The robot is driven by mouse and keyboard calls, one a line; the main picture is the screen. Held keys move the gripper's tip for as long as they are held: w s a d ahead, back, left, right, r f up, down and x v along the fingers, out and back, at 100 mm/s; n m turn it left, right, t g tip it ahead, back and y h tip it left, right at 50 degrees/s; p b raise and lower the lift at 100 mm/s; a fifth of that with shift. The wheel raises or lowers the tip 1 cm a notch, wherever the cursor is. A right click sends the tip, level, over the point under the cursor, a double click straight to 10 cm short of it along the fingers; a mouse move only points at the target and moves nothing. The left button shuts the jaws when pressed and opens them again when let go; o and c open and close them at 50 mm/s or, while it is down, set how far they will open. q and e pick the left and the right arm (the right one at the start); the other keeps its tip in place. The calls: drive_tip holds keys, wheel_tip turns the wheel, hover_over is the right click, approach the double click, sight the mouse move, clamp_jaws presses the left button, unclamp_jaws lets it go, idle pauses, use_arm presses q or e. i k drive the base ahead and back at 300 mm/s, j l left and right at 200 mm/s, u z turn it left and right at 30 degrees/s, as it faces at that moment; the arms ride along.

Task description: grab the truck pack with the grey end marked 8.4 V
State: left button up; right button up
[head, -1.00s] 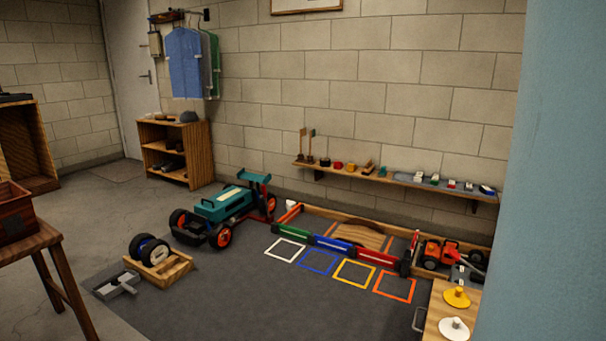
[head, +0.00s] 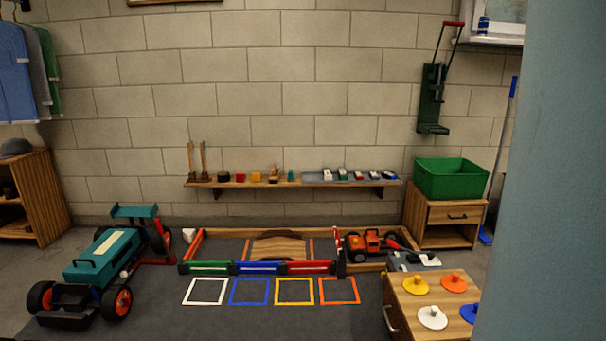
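Several small packs or blocks with white, green, red and dark parts (head: 343,173) stand on a grey strip (head: 313,177) on the right half of the wooden wall shelf (head: 240,184). They are too small to read any marking, so I cannot tell which one has a grey end or 8.4 V on it. An orange toy truck (head: 371,241) stands on the floor below the shelf, at the right end of the fenced area. Neither of my grippers is in view.
A teal racecar (head: 103,254) stands at left. A low fence (head: 257,268) and coloured floor squares (head: 249,292) lie before the shelf. A wooden cabinet (head: 406,303) with coloured knobbed discs stands front right. A green bin (head: 451,178) sits on another cabinet. Grey floor mat is clear in front.

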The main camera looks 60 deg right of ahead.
sight(372, 175)
drive_tip(key=i+l+z, duration=0.15)
drive_tip(key=z, duration=0.25)
drive_tip(key=i+z, duration=0.95)
drive_tip(key=z, duration=0.15)
drive_tip(key=i+l+z, duration=0.1)
drive_tip(key=i+z, duration=0.2)
drive_tip(key=i, duration=0.55)
drive_tip(key=i+j+z, duration=0.1)
drive_tip(key=i+z, duration=0.15)
drive_tip(key=i, duration=0.6)
drive_tip(key=i+l+u, duration=0.3)
drive_tip(key=i+l, duration=0.65)
drive_tip(key=i, duration=0.1)
